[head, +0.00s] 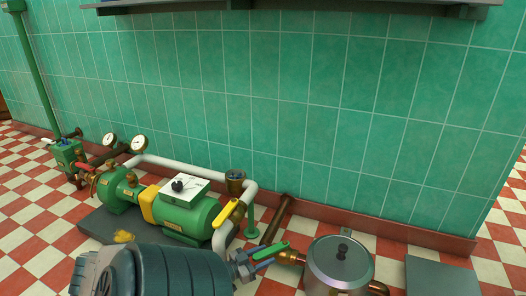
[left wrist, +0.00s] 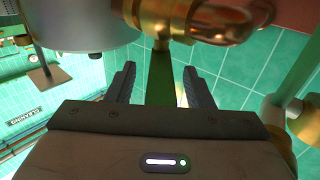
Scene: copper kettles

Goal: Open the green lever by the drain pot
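The green lever (head: 271,249) sits on a brass valve at the left side of the steel drain pot (head: 340,266). In the left wrist view the green lever (left wrist: 160,82) runs between the two fingers of my left gripper (left wrist: 159,72), with a gap on each side. In the head view my left gripper (head: 256,264) is at the lever's near left end, and its arm comes in from the bottom. It is open, one finger on each side of the lever. The brass valve (left wrist: 160,50) and the drain pot (left wrist: 75,22) show above the fingers. My right gripper is not seen.
A yellow lever (head: 229,214) on the white pipe stands close to the left of my gripper. A green pump motor (head: 190,213) with gauges lies further left. A grey slab (head: 442,276) is on the checkered floor at right. The tiled wall (head: 300,110) is behind.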

